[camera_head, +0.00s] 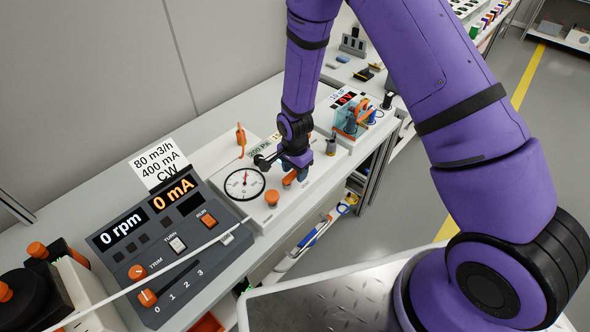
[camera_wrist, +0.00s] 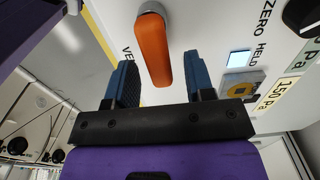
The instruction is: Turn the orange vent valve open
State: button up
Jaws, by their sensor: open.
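The orange vent valve handle (camera_wrist: 153,45) shows in the wrist view as a long lever on a round grey hub, beside lettering that starts "VE". It points down the picture, and its free end appears between the two blue fingers of my gripper (camera_wrist: 160,62). The fingers are open, with a visible gap on each side of the lever; I cannot tell the depth between them. In the head view my gripper (camera_head: 296,168) is low over the white panel, and an orange part (camera_head: 289,178), probably this handle, shows just left of the fingers, partly hidden.
A dial gauge (camera_head: 244,184), an orange knob (camera_head: 272,197) and an upright orange lever (camera_head: 240,137) are left of my gripper. A grey control box (camera_head: 172,245) reads 0 rpm and 0 mA. A boxed unit (camera_head: 352,117) stands to the right.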

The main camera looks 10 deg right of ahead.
grip_shut()
jog(key=shift+w+a, duration=0.1)
jog(key=n, duration=0.3)
jog(key=w+a+n, duration=0.1)
jog(key=shift+n, duration=0.4)
jog(key=n, duration=0.1)
jog(key=a+n, duration=0.1)
jog(key=n, duration=0.2)
jog(key=shift+w+a+n, duration=0.2)
jog(key=shift+w+n, duration=0.05)
jog(key=shift+n, duration=0.05)
jog(key=n, duration=0.2)
jog(key=a+n, duration=0.1)
jog(key=n, duration=0.1)
jog(key=shift+a+n, duration=0.2)
jog(key=shift+n, duration=0.1)
jog(key=shift+s+a+n, duration=0.2)
jog(key=shift+a+n, duration=0.1)
jog(key=shift+n, duration=0.7)
jog(key=shift+s+a+n, duration=0.15)
jog(key=shift+a+n, duration=0.15)
jog(key=shift+n, duration=0.7)
